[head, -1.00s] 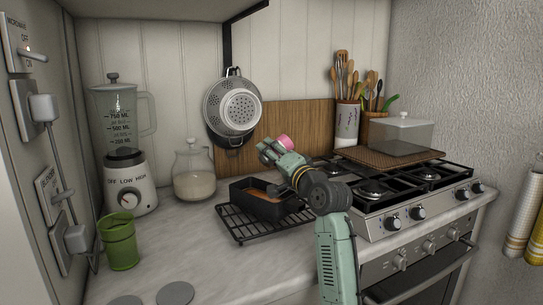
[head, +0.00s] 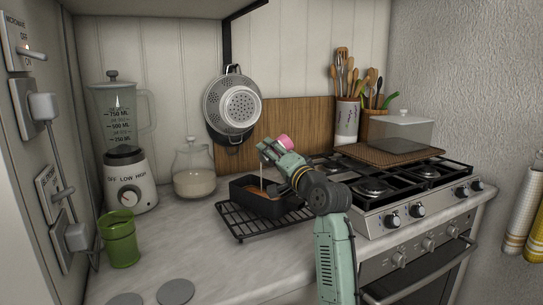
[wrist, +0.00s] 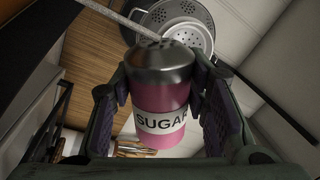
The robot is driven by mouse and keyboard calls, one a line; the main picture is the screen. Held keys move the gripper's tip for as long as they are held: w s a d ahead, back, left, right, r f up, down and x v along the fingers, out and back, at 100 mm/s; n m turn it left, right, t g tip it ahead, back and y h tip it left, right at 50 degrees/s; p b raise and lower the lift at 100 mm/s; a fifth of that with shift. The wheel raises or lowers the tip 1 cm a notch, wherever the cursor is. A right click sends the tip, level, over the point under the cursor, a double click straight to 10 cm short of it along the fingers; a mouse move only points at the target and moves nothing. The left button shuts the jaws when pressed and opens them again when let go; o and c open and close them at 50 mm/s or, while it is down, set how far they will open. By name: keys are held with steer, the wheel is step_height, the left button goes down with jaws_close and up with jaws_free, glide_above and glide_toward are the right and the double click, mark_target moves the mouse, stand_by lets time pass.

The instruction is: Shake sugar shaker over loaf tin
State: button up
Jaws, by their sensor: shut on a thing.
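The sugar shaker is pink with a metal perforated cap and a "SUGAR" label. It fills the middle of the wrist view (wrist: 160,95), between the two fingers of my gripper (wrist: 165,108), which is shut on it. In the head view my gripper (head: 280,155) is above the black loaf tin (head: 262,206), with the shaker's pink end (head: 285,141) sticking out. The shaker is tipped over, and a thin pale stream runs from its cap down toward the tin. Something brown lies in the tin. The cap is mostly hidden in the head view.
The tin stands on a black wire rack (head: 240,228). A glass jar (head: 194,172), a blender (head: 130,180) and a green cup (head: 120,240) stand left. The gas stove (head: 400,200) is right. A colander (head: 233,105) hangs behind. The front counter is largely clear.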

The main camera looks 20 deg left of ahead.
steer(key=shift+r, duration=0.4)
steer(key=shift+f, duration=0.1)
steer(key=shift+f+b, duration=0.3)
steer(key=shift+f, duration=0.55)
steer(key=shift+r, duration=0.1)
steer(key=shift+r+p, duration=0.8)
steer(key=shift+f, duration=0.1)
